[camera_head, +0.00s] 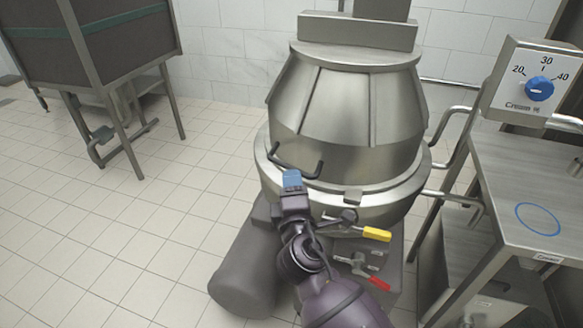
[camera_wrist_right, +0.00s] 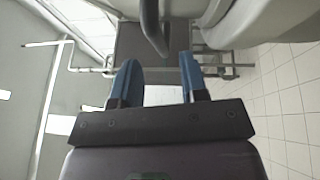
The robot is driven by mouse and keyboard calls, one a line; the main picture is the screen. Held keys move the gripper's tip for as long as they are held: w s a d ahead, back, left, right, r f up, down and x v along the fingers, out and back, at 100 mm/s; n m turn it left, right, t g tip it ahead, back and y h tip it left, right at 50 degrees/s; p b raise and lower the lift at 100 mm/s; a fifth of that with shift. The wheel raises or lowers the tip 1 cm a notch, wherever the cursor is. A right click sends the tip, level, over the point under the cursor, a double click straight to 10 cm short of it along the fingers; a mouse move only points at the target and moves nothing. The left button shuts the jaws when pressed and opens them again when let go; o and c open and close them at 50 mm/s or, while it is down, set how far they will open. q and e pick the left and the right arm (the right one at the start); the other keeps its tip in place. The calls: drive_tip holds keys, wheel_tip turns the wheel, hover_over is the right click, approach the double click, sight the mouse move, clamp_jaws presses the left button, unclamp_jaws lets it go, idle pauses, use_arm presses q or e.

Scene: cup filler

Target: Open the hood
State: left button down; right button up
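The steel hood (camera_head: 345,110) is a faceted dome and sits down on the round vat (camera_head: 400,200). A dark bar handle (camera_head: 295,168) sticks out from the hood's lower front. My right gripper (camera_head: 292,180) has blue fingertips and is just below and in front of this handle. In the right wrist view my right gripper (camera_wrist_right: 159,75) is open, with an empty gap between its fingers. The dark handle bar (camera_wrist_right: 153,30) shows just beyond the fingertips, roughly in line with the gap. I see no clear contact with it. My left gripper is not in view.
A yellow lever (camera_head: 376,234) and a red lever (camera_head: 379,283) are right of my right arm. A steel table (camera_head: 500,190) with a dial box (camera_head: 530,85) stands at the right. A dark bin on legs (camera_head: 100,45) is back left. The tiled floor at left is clear.

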sight(291, 166)
drive_tip(key=shift+w+a+r+b, duration=0.1)
drive_tip(key=shift+w+r+b, duration=0.05)
drive_tip(key=shift+w, duration=1.2)
drive_tip(key=shift+w+a+r+b, duration=0.1)
drive_tip(key=shift+w+b, duration=0.05)
drive_tip(key=shift+w, duration=1.2)
drive_tip(key=shift+c, duration=0.2)
clamp_jaws()
